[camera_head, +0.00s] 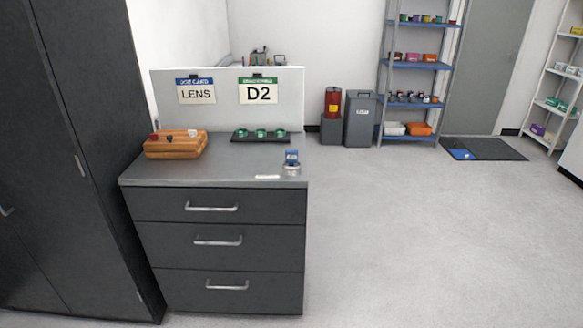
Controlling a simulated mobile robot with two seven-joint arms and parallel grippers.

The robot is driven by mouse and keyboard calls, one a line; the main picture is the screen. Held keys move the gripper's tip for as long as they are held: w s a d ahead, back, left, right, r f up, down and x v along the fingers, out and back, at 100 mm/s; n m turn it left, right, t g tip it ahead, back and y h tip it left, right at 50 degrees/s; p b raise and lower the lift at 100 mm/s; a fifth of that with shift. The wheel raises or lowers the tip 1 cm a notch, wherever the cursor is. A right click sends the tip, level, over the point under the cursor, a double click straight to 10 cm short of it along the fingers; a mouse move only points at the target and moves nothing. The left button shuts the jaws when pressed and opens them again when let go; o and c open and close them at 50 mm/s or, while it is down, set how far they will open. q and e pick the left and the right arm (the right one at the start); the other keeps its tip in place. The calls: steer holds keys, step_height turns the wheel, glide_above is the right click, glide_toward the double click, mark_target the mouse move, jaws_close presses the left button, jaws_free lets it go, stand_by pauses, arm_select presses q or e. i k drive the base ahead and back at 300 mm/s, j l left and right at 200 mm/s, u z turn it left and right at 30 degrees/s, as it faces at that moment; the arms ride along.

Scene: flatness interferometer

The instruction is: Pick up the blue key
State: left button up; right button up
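A small blue object (291,157) stands upright on a round silver base (291,169) near the right front corner of the dark drawer cabinet's grey top (225,168). It may be the blue key, but it is too small to tell its exact shape. Neither of my grippers is in view.
An orange-brown wooden block (174,146) and a dark tray with green round pieces (260,135) sit behind on the cabinet top, before a white board (226,113) with cards. A tall dark cabinet (75,150) stands left.

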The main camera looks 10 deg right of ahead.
mark_target(290, 155)
steer(key=i+l+u, duration=0.1)
steer(key=u, duration=0.3)
steer(key=i+l+u, duration=0.1)
steer(key=l+u, duration=0.3)
steer(key=i+l+u, duration=0.2)
steer(key=l, duration=0.7)
steer(key=l+u, duration=0.2)
steer(key=l, duration=0.65)
